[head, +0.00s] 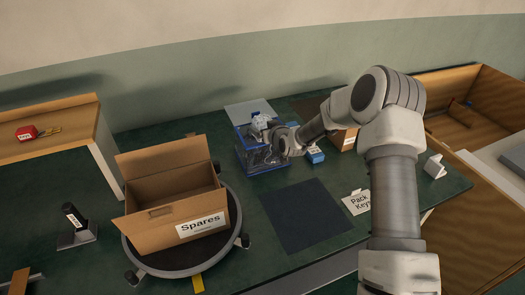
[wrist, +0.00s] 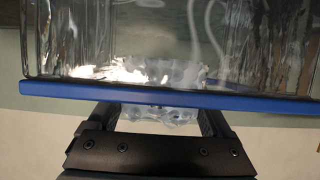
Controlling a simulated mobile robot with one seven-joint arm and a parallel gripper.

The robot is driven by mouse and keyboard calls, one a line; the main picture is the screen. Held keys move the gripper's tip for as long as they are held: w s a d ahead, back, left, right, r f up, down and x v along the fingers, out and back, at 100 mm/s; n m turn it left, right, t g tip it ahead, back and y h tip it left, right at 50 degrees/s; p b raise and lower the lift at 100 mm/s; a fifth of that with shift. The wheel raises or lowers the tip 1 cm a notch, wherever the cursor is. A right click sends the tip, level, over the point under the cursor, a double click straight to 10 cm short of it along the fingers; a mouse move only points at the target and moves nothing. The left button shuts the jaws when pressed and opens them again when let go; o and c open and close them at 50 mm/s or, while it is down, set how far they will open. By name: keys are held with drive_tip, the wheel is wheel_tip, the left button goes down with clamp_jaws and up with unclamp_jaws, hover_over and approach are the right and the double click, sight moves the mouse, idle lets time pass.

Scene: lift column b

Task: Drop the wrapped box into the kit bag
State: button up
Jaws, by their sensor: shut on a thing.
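The wrapped box (wrist: 155,113) is a pale, crinkled, translucent bundle between my fingers in the wrist view. A blue strip crosses in front of it, and part of it shows through clear film beyond the strip. The kit bag (head: 250,162) appears to be the clear container with blue edges at the back of the green table; its blue strip (wrist: 60,89) and clear walls fill the upper wrist view. My gripper (head: 276,138) is at the bag's upper right side, shut on the wrapped box (head: 261,121). The fingertips are partly hidden, and contact with the bag is unclear.
An open "Spares" carton (head: 150,215) stands on a round turntable (head: 180,262) at left. A dark mat (head: 300,215) lies in front of the bag.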

drive_tip(key=o, duration=1.2)
drive_tip(key=v, duration=1.7)
drive_tip(key=shift+s+p, duration=0.2)
drive_tip(key=shift+p, duration=0.15)
drive_tip(key=shift+d+r, duration=0.1)
drive_tip(key=s+d+r+m+g+h+p, duration=0.1)
drive_tip(key=s+d+r+g+h, duration=0.2)
drive_tip(key=s+r, duration=0.35)
drive_tip(key=s+d+r+m+g+h+p, duration=0.1)
drive_tip(key=s+d+r+h+p, duration=0.15)
drive_tip(key=s+d+r, duration=0.45)
drive_tip(key=s+r+m+g, duration=0.1)
drive_tip(key=s+r, duration=0.1)
drive_tip(key=s, duration=0.4)
drive_tip(key=s+a+r+g, duration=0.1)
drive_tip(key=s+r, duration=0.2)
drive_tip(key=s, duration=0.4)
drive_tip(key=s+r+m+p, duration=0.1)
drive_tip(key=s+r, duration=0.1)
drive_tip(key=s, duration=0.4)
drive_tip(key=shift+s+a+r+m+g, duration=0.2)
drive_tip(key=shift+s+a+m+g, duration=0.1)
drive_tip(key=shift+g, duration=0.1)
